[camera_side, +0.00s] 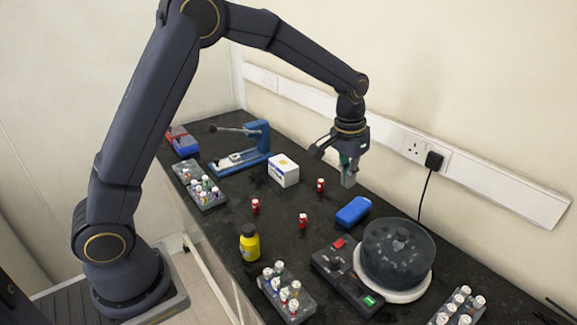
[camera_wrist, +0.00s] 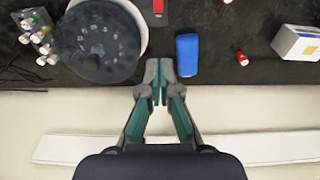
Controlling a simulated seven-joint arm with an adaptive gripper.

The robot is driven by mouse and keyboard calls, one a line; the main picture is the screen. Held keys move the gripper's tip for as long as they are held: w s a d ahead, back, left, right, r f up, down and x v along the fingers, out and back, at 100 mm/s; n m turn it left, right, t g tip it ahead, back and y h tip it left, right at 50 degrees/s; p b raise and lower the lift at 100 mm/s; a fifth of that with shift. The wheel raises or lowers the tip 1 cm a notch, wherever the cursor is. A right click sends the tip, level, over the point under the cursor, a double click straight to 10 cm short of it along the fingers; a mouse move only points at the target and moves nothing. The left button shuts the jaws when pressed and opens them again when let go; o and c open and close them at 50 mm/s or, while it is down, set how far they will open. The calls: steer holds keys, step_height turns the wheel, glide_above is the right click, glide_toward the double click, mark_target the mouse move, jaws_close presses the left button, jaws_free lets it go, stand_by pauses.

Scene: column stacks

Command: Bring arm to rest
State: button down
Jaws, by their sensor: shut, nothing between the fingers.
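My gripper (camera_side: 349,172) hangs from my raised arm over the back part of the black bench (camera_side: 225,232), pointing down and clear of the objects. In the wrist view my gripper (camera_wrist: 160,88) shows its two teal-padded fingers with their tips close together and nothing held between them. The blue block (camera_side: 353,211) lies on the bench just in front of my gripper. In the wrist view the blue block (camera_wrist: 187,55) is right of the fingertips and apart from them.
A centrifuge (camera_side: 398,250) stands right, with its control box (camera_side: 345,275). Several red-labelled vials, including one vial (camera_side: 303,220), stand mid-bench. A white box (camera_side: 283,170), blue press (camera_side: 258,140), yellow bottle (camera_side: 249,243) and vial racks (camera_side: 205,200) surround them. The wall (camera_side: 480,120) is behind.

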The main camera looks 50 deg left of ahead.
steer(key=s+a+r+t, duration=0.3)
steer(key=s+r, duration=0.8)
steer(key=r, duration=0.5)
steer(key=s+a+f, duration=0.1)
steer(key=s+f, duration=0.1)
steer(key=s, duration=0.6)
steer(key=s+f+t, duration=0.1)
steer(key=s+f, duration=0.1)
steer(key=s, duration=0.6)
steer(key=shift+s+a+f, duration=0.15)
steer(key=shift+a+f, duration=0.1)
steer(key=shift+a, duration=0.15)
